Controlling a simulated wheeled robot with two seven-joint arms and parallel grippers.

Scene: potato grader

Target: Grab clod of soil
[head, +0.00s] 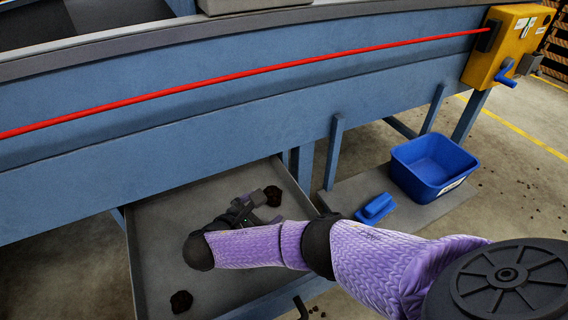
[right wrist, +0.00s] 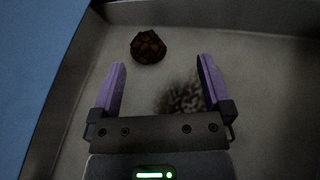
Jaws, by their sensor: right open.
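A dark brown clod of soil (head: 273,196) lies in the grey tray under the blue machine, just past my right gripper (head: 262,205). In the right wrist view the clod (right wrist: 148,46) is a rough lump a little beyond the fingertips of the right gripper (right wrist: 162,66). Its purple fingers are apart, with nothing held. A second dark clod (head: 181,301) lies near the front left of the tray (head: 158,240). My left gripper is out of view.
A dark speckled patch (right wrist: 182,97) shows on the tray floor between the fingers. The blue machine frame (head: 240,130) overhangs the tray. A blue bin (head: 432,165) and a blue brush-like object (head: 375,208) stand to the right.

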